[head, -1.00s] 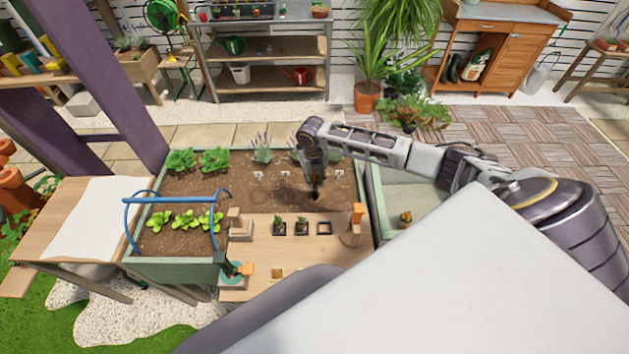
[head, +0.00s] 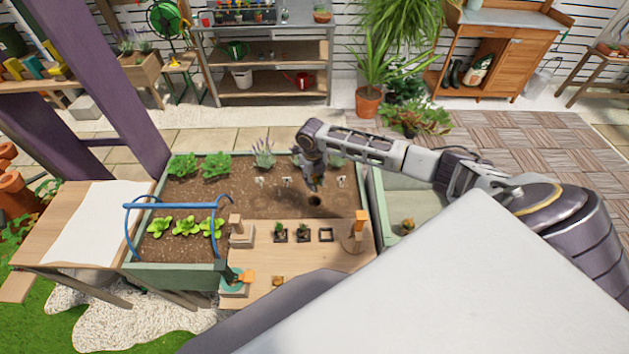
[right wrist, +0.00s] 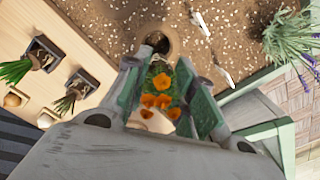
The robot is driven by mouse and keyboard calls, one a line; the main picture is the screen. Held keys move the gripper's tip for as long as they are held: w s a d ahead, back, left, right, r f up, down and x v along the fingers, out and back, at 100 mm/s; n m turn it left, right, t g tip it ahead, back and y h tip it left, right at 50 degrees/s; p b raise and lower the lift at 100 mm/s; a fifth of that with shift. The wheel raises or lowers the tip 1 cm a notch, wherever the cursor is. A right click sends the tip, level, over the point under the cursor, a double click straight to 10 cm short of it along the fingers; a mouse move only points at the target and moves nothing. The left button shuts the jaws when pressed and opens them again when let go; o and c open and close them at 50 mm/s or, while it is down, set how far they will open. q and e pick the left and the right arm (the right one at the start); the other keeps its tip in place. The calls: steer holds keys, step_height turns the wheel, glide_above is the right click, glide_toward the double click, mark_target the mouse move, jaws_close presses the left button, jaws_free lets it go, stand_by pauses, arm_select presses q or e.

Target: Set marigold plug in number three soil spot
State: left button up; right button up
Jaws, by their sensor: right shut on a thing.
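My right gripper (head: 315,186) hangs over the soil (head: 240,207) of the green planter, just behind a dark round hole. In the right wrist view my right gripper (right wrist: 168,92) is shut on the marigold plug (right wrist: 160,97), with orange flowers and green leaves between its green-lined fingers. My left gripper is out of view.
A wooden board (head: 300,262) in front carries two small potted plants and an empty square holder (head: 326,235). Lettuce (head: 184,227) and a blue hoop (head: 175,204) are at left. Lavender (head: 263,152) stands behind. A pale tray (head: 405,195) lies at right.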

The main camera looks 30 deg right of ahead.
steer(key=shift+f, duration=0.1)
stand_by(0.3)
steer(key=shift+f+b, duration=3.05)
steer(key=shift+f, duration=0.7)
steer(key=shift+f+b, duration=0.55)
steer(key=shift+f, duration=0.65)
steer(key=o, duration=0.7)
steer(key=shift+o, duration=0.6)
steer(key=o, duration=0.5)
steer(key=shift+c, duration=0.2)
